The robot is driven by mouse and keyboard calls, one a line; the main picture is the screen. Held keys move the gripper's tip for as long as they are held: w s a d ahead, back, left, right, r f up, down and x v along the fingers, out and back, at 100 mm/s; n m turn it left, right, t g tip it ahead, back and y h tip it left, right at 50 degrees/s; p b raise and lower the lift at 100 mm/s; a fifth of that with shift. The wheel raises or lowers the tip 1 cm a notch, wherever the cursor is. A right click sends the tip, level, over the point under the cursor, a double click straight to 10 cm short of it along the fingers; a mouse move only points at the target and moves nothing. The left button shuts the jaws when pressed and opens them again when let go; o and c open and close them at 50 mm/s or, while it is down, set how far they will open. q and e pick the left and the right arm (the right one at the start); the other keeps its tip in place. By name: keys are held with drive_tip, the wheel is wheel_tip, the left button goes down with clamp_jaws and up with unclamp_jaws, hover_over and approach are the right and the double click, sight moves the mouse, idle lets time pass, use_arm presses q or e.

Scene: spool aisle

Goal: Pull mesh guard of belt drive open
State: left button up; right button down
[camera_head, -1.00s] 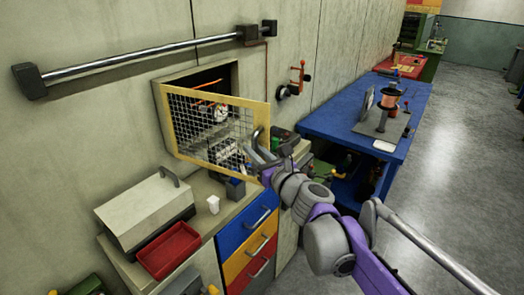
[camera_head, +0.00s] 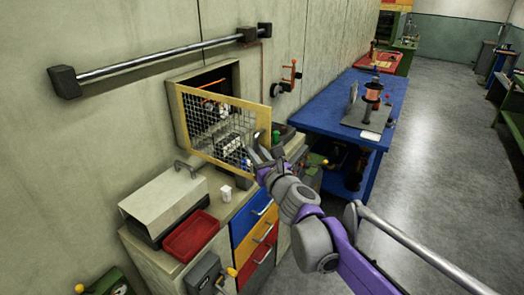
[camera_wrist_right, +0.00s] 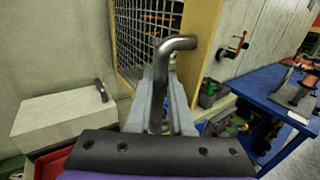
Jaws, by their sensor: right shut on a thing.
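The mesh guard (camera_head: 212,126) has a yellow frame around wire mesh and stands partly open, swung out from the recess (camera_head: 205,88) in the wall. Belt drive parts show dimly behind the mesh. My right gripper (camera_head: 262,152) is at the guard's free right edge. In the right wrist view the mesh guard (camera_wrist_right: 205,40) fills the top middle, and its grey bent handle (camera_wrist_right: 178,44) runs down between the fingers of my right gripper (camera_wrist_right: 160,100), which is shut on it. My left gripper is in neither view.
Below the guard, a cabinet with coloured drawers (camera_head: 254,237) carries a red tray (camera_head: 190,235), a grey-lidded box (camera_head: 165,200) and a white cup (camera_head: 226,192). Open floor (camera_head: 430,150) lies further right.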

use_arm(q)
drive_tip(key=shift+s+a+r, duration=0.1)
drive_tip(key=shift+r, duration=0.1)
use_arm(e)
drive_tip(key=shift+s+a, duration=0.15)
drive_tip(key=shift+a, duration=0.05)
drive_tip(key=c, duration=0.8)
unclamp_jaws()
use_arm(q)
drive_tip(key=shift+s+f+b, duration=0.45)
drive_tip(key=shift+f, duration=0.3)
use_arm(e)
drive_tip(key=v, duration=1)
drive_tip(key=shift+s, duration=0.45)
